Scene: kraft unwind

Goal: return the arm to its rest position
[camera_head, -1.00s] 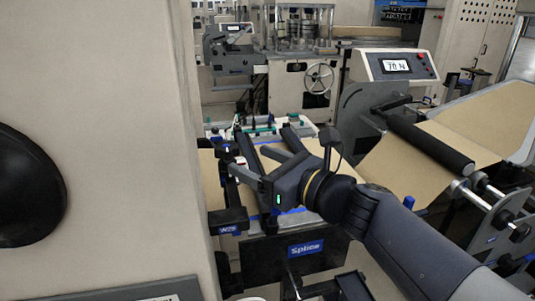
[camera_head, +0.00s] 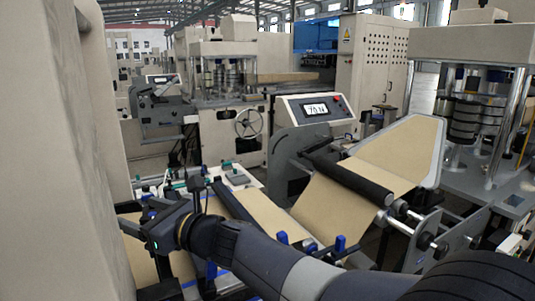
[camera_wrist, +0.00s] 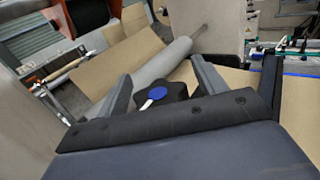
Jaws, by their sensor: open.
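My gripper (camera_head: 135,216) is at the lower left in the head view, with its dark fingers pointing left over the splice table. It also shows in the wrist view (camera_wrist: 163,84), where the two grey fingers stand wide apart with nothing held between them. A black knob with a blue centre (camera_wrist: 157,96) shows between the fingers; I cannot tell its exact distance. My dark arm runs from the gripper to the lower right in the head view.
A pale machine wall (camera_head: 60,150) stands close on the left. Brown kraft web (camera_head: 335,212) runs past a black roller (camera_head: 347,180) on the right. A display panel (camera_head: 315,108) reads about 70 N. Another press (camera_head: 470,110) stands at the far right.

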